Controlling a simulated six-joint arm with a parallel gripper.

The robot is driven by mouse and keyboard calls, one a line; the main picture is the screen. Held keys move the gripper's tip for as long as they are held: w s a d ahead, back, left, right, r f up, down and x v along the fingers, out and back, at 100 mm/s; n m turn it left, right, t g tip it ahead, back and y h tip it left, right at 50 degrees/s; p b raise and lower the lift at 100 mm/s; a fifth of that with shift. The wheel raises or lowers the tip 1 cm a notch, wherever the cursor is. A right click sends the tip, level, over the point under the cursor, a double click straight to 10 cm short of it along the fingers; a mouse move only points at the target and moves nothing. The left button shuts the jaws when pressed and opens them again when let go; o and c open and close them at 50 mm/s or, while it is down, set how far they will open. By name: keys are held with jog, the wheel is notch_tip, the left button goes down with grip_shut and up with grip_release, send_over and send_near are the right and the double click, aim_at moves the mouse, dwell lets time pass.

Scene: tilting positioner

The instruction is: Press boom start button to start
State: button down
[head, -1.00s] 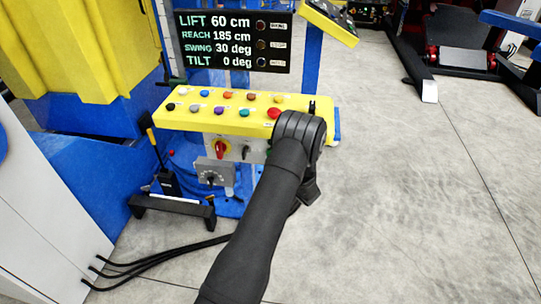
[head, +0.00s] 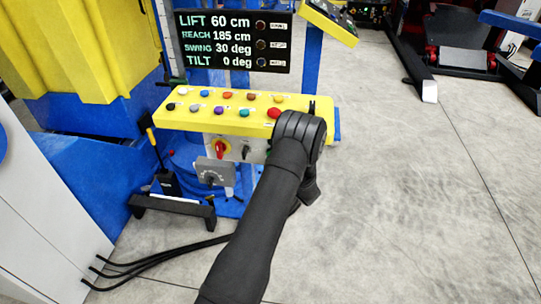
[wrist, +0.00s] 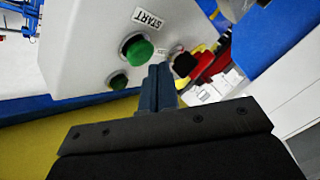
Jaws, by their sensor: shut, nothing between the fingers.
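In the wrist view, a large green button (wrist: 137,48) sits on a grey box face (wrist: 85,40) beside a label reading START. A smaller green button or lamp (wrist: 118,81) is beside it, near the edge of the face. My gripper (wrist: 159,70) is shut and empty. Its fingertips appear just right of the START button in the picture; I cannot tell if they touch the face. A dark knob (wrist: 184,65) lies just right of the fingertips.
A yellow console (head: 180,118) carries several coloured buttons, including a red one (head: 274,113). Below it are a red rotary switch (head: 220,149) and a grey dial box (head: 214,171). A display (head: 233,41) reads lift 60, reach 185, swing 30, tilt 0.

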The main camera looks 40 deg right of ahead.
jog(key=shift+w+d, duration=0.3)
jog(key=shift+d, duration=0.05)
jog(key=shift+w+d, duration=0.3)
dwell(1.2)
jog(key=shift+s+a, duration=0.6)
jog(key=shift+a, duration=0.05)
jog(key=shift+s, duration=0.1)
jog(key=shift+s+a, duration=1.7)
jog(key=shift+a, duration=0.05)
jog(key=shift+w+d, duration=0.1)
